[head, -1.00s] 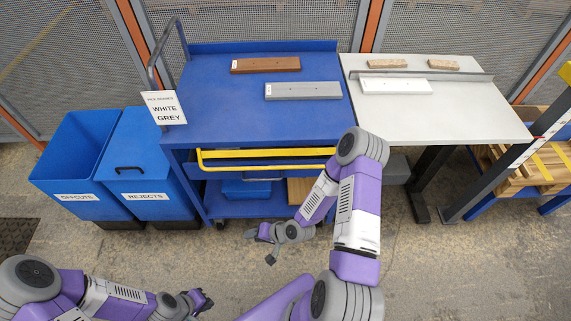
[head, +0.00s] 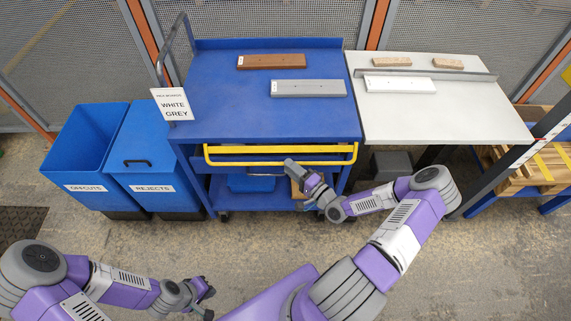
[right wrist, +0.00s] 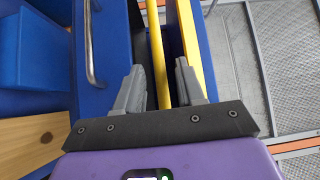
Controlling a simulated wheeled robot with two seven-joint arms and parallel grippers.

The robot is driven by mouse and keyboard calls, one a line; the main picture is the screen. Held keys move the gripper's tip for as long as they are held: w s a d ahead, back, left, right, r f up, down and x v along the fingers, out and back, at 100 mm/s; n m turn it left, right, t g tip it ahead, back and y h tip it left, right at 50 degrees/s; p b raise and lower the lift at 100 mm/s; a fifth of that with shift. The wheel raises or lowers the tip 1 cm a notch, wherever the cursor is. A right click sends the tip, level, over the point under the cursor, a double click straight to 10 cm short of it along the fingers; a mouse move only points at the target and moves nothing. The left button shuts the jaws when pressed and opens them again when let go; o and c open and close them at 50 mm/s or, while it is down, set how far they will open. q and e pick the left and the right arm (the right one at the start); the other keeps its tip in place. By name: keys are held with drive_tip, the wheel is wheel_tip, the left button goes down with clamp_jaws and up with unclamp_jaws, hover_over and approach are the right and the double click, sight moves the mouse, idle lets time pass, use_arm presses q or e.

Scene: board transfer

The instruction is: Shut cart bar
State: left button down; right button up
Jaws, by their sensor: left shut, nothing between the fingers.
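The yellow cart bar (head: 280,148) runs along the front edge of the blue cart (head: 225,120), its two rails joined at the ends. In the head view my right gripper (head: 296,172) is just below and in front of the bar, right of its middle. In the right wrist view my right gripper (right wrist: 160,85) is open, with one yellow rail (right wrist: 156,50) showing between the fingers and another yellow strip behind the right finger. I cannot tell whether they touch. My left gripper (head: 207,290) is shut and empty, low over the floor.
A brown board (head: 271,61) and a grey board (head: 308,88) lie on the cart top. A white board (head: 400,84) lies on the pale table (head: 450,120) at right. A sign (head: 172,104) reads WHITE GREY. Blue offcuts (head: 85,188) and rejects (head: 153,190) bins stand left.

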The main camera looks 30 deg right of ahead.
drive_tip(key=shift+x, duration=1.5)
clamp_jaws()
